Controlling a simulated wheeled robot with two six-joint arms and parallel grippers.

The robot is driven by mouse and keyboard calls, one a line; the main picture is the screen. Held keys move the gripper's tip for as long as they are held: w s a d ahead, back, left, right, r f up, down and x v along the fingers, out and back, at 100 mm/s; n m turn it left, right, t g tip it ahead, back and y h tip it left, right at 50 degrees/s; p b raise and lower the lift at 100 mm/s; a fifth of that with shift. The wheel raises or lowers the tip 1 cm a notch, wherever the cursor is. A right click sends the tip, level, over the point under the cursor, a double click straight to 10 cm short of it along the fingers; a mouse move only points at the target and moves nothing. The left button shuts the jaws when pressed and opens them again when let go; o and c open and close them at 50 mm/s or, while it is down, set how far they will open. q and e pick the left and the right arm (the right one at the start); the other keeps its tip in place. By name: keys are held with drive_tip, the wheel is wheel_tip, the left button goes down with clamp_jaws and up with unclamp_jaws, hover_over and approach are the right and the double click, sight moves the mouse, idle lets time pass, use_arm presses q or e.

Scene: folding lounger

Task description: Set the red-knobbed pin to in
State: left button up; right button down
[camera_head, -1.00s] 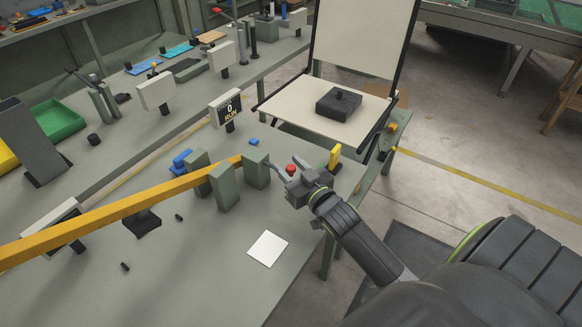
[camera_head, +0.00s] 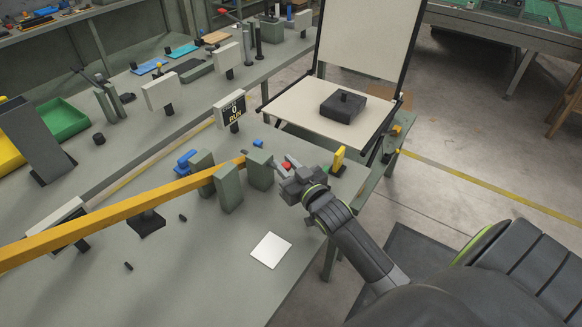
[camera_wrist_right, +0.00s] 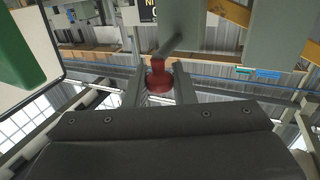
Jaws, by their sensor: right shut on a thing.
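The red knob (camera_head: 286,166) of the pin shows between the fingers of my right gripper (camera_head: 289,167), near the right end of the workbench. In the right wrist view the red knob (camera_wrist_right: 159,82) sits between the two fingers, which are shut on it. A grey shaft runs from the knob towards a grey-green post (camera_wrist_right: 208,30). In the head view that post (camera_head: 260,170) stands just left of the gripper. How deep the pin sits cannot be told. My left gripper is not in view.
A long yellow bar (camera_head: 120,214) runs across the bench to the posts. A yellow upright piece (camera_head: 339,158) stands close right of the gripper. A sign reading RUN (camera_head: 230,108) and a lounger seat with a dark block (camera_head: 342,107) are behind. A white square (camera_head: 271,250) lies in front.

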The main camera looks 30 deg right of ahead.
drive_tip(key=c, duration=1.3)
unclamp_jaws()
drive_tip(key=shift+s, duration=0.2)
drive_tip(key=s+b, duration=0.1)
drive_tip(key=s, duration=1.6)
drive_tip(key=shift+b, duration=0.35)
